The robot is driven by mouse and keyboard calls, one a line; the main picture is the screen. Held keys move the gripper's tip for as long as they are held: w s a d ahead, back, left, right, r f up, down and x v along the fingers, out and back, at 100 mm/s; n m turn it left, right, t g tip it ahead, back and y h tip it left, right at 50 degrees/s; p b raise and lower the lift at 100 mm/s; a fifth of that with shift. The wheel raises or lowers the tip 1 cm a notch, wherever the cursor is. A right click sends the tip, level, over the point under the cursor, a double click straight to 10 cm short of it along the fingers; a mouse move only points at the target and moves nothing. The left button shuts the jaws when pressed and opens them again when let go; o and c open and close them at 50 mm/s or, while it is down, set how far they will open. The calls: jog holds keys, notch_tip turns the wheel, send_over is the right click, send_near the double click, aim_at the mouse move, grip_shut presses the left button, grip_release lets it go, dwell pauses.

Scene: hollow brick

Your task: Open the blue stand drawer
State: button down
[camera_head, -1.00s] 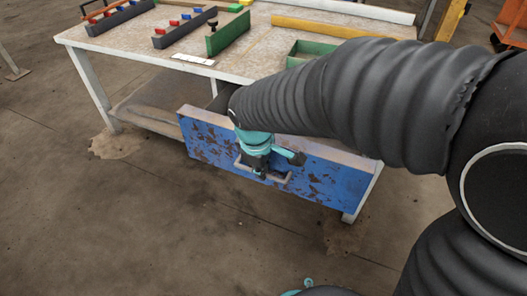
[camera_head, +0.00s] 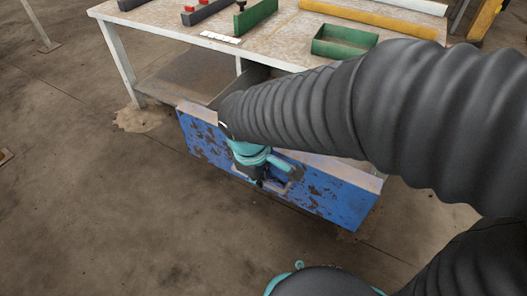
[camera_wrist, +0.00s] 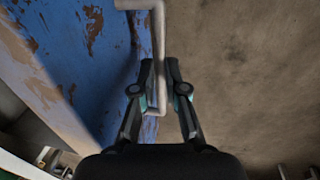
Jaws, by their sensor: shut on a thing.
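The blue drawer front (camera_head: 335,197), with worn and chipped paint, stands out from under the work table in the head view. A dark side wall of the drawer (camera_head: 243,82) shows behind it, so the drawer is partly open. My gripper (camera_head: 262,178) is at the middle of the front. In the wrist view the blue front (camera_wrist: 85,50) fills the left side, and the pale bar handle (camera_wrist: 158,35) runs down between my gripper's fingers (camera_wrist: 160,85). The fingers are shut on the handle. My arm hides part of the drawer and table edge.
The table top (camera_head: 285,48) bears a green open box (camera_head: 345,42), a green bar (camera_head: 256,17) and a yellow bar (camera_head: 365,18). A lower shelf (camera_head: 185,80) lies under the table. The concrete floor (camera_head: 120,220) before the drawer is clear.

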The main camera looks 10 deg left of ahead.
jog(key=c, duration=1.2)
grip_release()
notch_tip(320, 180, up, 12)
jog(key=s, duration=0.2)
jog(key=shift+s+a+f, duration=0.15)
jog(key=shift+a, duration=0.3)
jog(key=s+d+r+m+t+p, duration=0.1)
jog(key=d+r+m+p, duration=0.1)
jog(key=d+m, duration=0.5)
jog(key=s+d+r+m+t+p, duration=0.1)
jog(key=d+m, duration=0.6)
jog(key=d, duration=1.1)
notch_tip(320, 180, up, 3)
jog(key=t+p, duration=0.1)
jog(key=p, duration=0.2)
jog(key=shift+s+d+f+t+y, duration=0.15)
jog(key=shift+s+d+t+y, duration=0.15)
jog(key=shift+s+d, duration=0.1)
